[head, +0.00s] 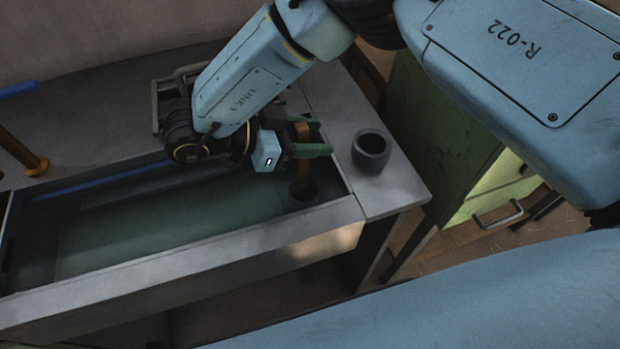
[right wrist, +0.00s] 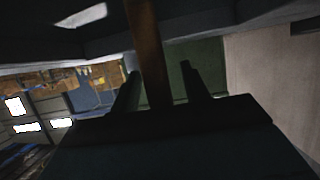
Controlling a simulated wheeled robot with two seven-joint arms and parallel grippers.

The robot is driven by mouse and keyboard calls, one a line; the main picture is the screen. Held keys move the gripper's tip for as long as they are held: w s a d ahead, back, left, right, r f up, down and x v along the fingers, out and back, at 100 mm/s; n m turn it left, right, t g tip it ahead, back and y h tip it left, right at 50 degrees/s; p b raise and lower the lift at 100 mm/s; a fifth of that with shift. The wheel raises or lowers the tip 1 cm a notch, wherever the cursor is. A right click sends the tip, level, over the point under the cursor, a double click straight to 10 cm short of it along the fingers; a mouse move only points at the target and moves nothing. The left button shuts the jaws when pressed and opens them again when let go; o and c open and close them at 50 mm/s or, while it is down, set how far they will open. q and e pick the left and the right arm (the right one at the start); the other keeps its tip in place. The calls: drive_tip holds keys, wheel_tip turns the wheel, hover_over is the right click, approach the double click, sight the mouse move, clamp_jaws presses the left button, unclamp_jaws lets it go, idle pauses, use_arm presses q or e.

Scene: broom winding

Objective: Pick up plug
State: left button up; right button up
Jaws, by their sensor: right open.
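The plug (head: 302,183) has an upright brown handle above a dark round base, standing in the right end of the sunken basin. My right gripper (head: 318,137) is over that end of the basin, its two green fingers spread on either side of the handle's upper part. In the right wrist view the brown handle (right wrist: 150,60) passes between the two dark fingers (right wrist: 160,82), with gaps beside it. Part of the handle is hidden by the fingers in the head view. My left gripper is not in view.
A dark hollow cup (head: 371,151) stands on the grey worktop (head: 400,190), right of the basin (head: 150,262). A green cabinet (head: 440,135) with a handle stands further right. A brown post (head: 22,152) rises at the far left. A blue bar lies along the basin's back.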

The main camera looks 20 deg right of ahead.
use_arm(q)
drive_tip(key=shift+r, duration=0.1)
use_arm(e)
clamp_jaws()
drive_tip(key=shift+r, duration=0.1)
idle(0.5)
